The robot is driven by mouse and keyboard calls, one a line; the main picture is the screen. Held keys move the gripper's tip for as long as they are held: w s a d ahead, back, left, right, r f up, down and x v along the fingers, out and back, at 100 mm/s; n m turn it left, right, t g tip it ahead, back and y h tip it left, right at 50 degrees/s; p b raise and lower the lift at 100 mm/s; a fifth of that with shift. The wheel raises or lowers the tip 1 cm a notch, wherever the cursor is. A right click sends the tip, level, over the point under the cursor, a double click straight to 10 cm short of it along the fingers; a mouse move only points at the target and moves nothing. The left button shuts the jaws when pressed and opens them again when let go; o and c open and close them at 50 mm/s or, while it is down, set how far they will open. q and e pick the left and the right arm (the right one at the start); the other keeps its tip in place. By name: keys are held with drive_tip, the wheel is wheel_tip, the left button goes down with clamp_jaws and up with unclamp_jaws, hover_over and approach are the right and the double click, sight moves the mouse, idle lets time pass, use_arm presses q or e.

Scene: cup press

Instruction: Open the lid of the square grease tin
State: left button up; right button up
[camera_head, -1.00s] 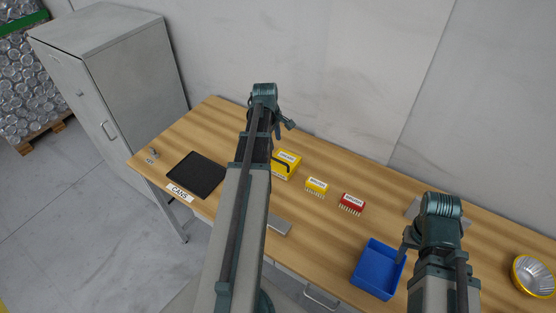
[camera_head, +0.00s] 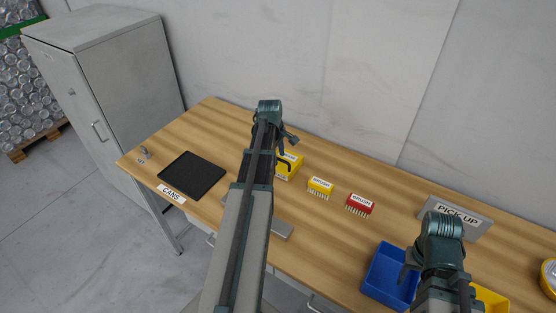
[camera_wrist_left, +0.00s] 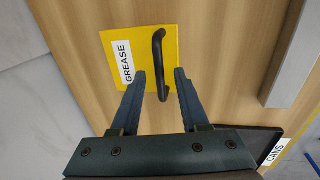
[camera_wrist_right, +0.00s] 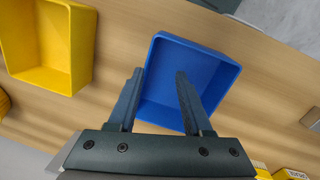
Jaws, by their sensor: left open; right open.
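The square grease tin (camera_head: 286,170) is yellow with a white label and stands on the table, partly hidden by my left arm in the head view. In the left wrist view its yellow lid (camera_wrist_left: 142,45) carries a GREASE label and a dark bar handle (camera_wrist_left: 159,65). The lid looks shut. My left gripper (camera_wrist_left: 164,72) is open, with its fingertips on either side of the handle's near end; I cannot tell if they touch it. It also shows in the head view (camera_head: 288,147). My right gripper (camera_wrist_right: 157,72) is open and empty above a blue bin (camera_wrist_right: 190,75).
A black CANS tray (camera_head: 192,175) lies left of my left arm. Yellow (camera_head: 320,188) and red (camera_head: 359,204) brushes lie right of the tin. A PICK UP sign (camera_head: 457,217) stands farther right. A yellow bin (camera_wrist_right: 50,45) is beside the blue one.

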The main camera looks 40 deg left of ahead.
use_arm(q)
clamp_jaws()
idle(1.4)
